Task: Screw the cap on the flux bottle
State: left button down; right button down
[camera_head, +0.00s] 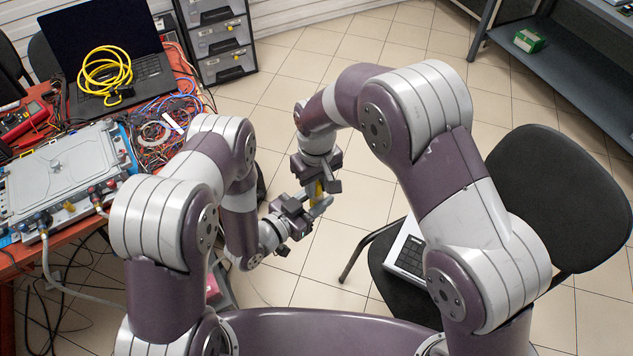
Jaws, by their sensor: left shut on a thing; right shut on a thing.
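My two grippers meet in mid-air over the floor, in front of my body. My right gripper (320,184) points down from above. My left gripper (312,205) reaches in from the lower left, just under it. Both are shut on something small. A yellow piece (319,188) shows between them, seemingly part of the flux bottle or its cap. The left gripper appears to hold the bottle and the right one the cap above it. The fingers hide most of both, so I cannot tell whether the cap touches the neck or how it is seated.
At left, a red table (92,231) carries a grey metal case (65,170) with hoses, a laptop (150,68) with a coiled yellow cable (105,75), a multimeter (22,118) and tangled wires. Tiled floor is free beyond my grippers.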

jog(key=m, duration=0.8)
jog(key=shift+m, duration=0.3)
jog(key=c, duration=0.9)
grip_release()
jog(key=shift+o, duration=0.2)
notch_tip(320, 180, up, 8)
jog(key=shift+f, duration=0.25)
jog(key=shift+w+d, duration=0.1)
